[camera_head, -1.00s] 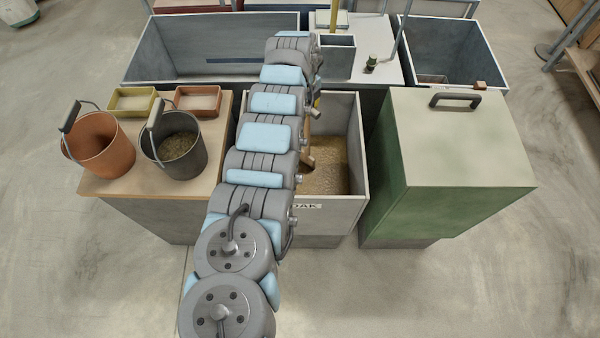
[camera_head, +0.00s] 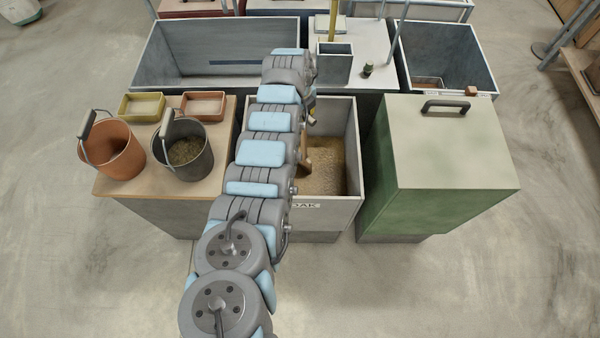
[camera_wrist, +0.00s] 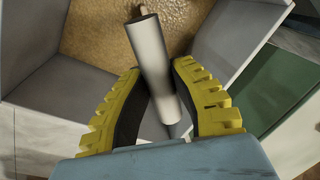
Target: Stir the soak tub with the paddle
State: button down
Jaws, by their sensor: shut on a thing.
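The soak tub (camera_head: 340,207) is a grey square box whose label is partly hidden by my arm. It holds brown, grainy soaked feed (camera_head: 332,172). The brown wooden paddle (camera_head: 305,165) reaches down into the tub along its left side; my arm hides much of it. In the wrist view, my gripper (camera_wrist: 155,72) has its yellow-backed fingers closed around the pale paddle handle (camera_wrist: 152,42). The handle is tilted and points down over the brown feed (camera_wrist: 98,32).
Left of the tub, a wooden-topped bench (camera_head: 125,188) carries an orange bucket (camera_head: 112,155), a dark bucket (camera_head: 182,160) and two small trays. A green bin (camera_head: 450,150) with a handled lid stands close on the right. Grey troughs (camera_head: 215,55) line the back.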

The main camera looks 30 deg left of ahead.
jog(key=s+r+p, duration=0.4)
jog(key=p, duration=0.5)
jog(key=shift+r+p, duration=0.25)
jog(key=shift+p, duration=0.05)
jog(key=shift+r, duration=0.15)
dwell(0.9)
